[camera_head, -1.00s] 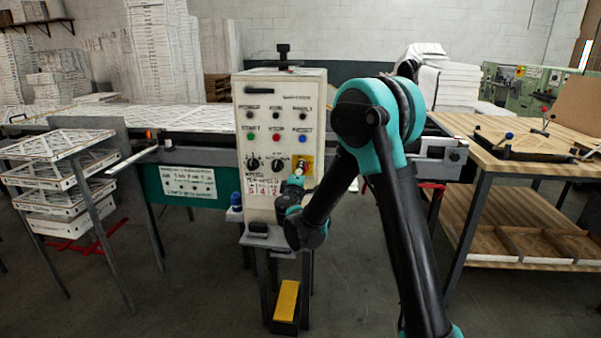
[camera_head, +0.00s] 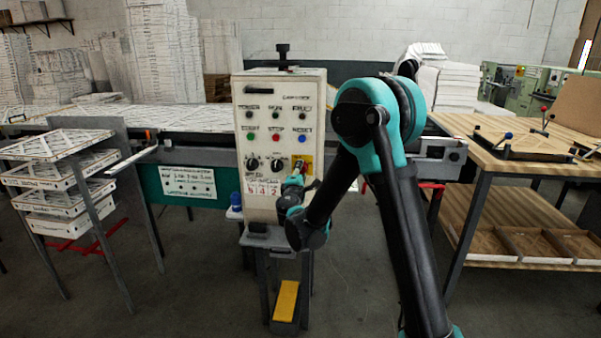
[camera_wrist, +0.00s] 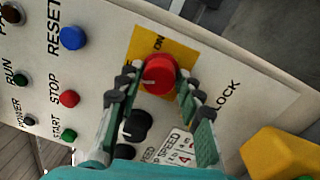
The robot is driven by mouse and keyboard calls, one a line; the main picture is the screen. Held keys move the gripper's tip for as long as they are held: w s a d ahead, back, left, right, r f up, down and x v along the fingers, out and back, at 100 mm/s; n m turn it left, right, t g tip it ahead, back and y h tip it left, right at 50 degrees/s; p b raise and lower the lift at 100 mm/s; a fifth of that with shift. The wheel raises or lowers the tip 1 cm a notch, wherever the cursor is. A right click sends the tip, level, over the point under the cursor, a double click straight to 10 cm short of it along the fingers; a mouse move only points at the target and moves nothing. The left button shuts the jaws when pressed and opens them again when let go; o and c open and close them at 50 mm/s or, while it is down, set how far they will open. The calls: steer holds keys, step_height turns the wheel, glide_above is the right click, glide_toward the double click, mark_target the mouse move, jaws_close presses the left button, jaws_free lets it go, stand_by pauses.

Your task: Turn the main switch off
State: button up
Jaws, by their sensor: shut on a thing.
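The main switch is a red round knob (camera_wrist: 158,74) on a yellow plate (camera_wrist: 178,47) marked "ON", on the face of the white control box (camera_head: 250,190). A pale mark shows on the knob's left side in the wrist view. My gripper (camera_wrist: 160,84) has one finger on each side of the knob and is shut on it. In the head view my gripper (camera_head: 299,175) reaches the lower right of the box's face, and it hides most of the knob and part of the yellow plate (camera_head: 307,160).
Beside the switch are a black knob (camera_wrist: 137,126), a blue reset button (camera_wrist: 73,38) and a red stop button (camera_wrist: 69,98). A yellow block (camera_wrist: 278,153) shows at lower right. A wooden workbench (camera_head: 480,130) stands right, a rack of framed filters (camera_head: 70,185) left.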

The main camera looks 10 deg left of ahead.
steer(key=o, duration=1.1)
steer(key=shift+w+d, duration=0.15)
steer(key=shift+w, duration=0.1)
steer(key=shift+c, duration=0.2)
steer(key=shift+s, duration=0.15)
steer(key=s, duration=1.1)
steer(key=shift+s+a+f, duration=0.25)
steer(key=shift+s+f, duration=0.1)
steer(key=shift+s, duration=0.05)
steer(key=s+d+f+m+g+h, duration=0.2)
steer(key=s+d+f+m+g, duration=0.15)
steer(key=d, duration=0.55)
steer(key=s+d+f+m+g+h, duration=0.15)
steer(key=d+m, duration=0.25)
steer(key=d, duration=0.5)
steer(key=s+d+f+m+g+h, duration=0.1)
steer(key=s+d+f+m+g, duration=0.25)
steer(key=d, duration=0.55)
steer(key=s+d+f+m+g+y, duration=0.1)
steer(key=s+f+m+g+y, duration=0.1)
steer(key=s, duration=0.7)
steer(key=s+d+f+m+g+y, duration=0.1)
steer(key=s+f+m+g+y, duration=0.2)
steer(key=s+f+m, duration=0.3)
steer(key=s+g, duration=0.1)
steer(key=s, duration=0.2)
steer(key=shift+s+d+m, duration=0.15)
steer(key=shift+d+m, duration=0.05)
steer(key=shift+m, duration=0.1)
